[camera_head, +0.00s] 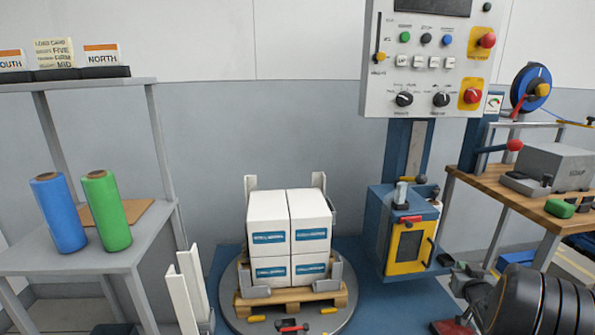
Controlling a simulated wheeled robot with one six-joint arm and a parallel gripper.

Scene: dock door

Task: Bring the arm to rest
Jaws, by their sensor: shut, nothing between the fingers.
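My arm shows dark and ribbed at the lower right corner. My gripper (462,287) is at its end, partly cut off or hidden by the arm, and looks small and dark here. It is shut with nothing in it. It is to the right of the pallet load and below the blue and yellow carriage, apart from both as far as I can see.
White cartons (268,222) stand stacked on a wooden pallet (291,302) on a round turntable (231,293). The blue and yellow carriage (408,245) hangs below a control panel (424,65). A left shelf (30,268) holds blue (59,215) and green (106,212) rolls. A wooden bench (490,186) stands right.

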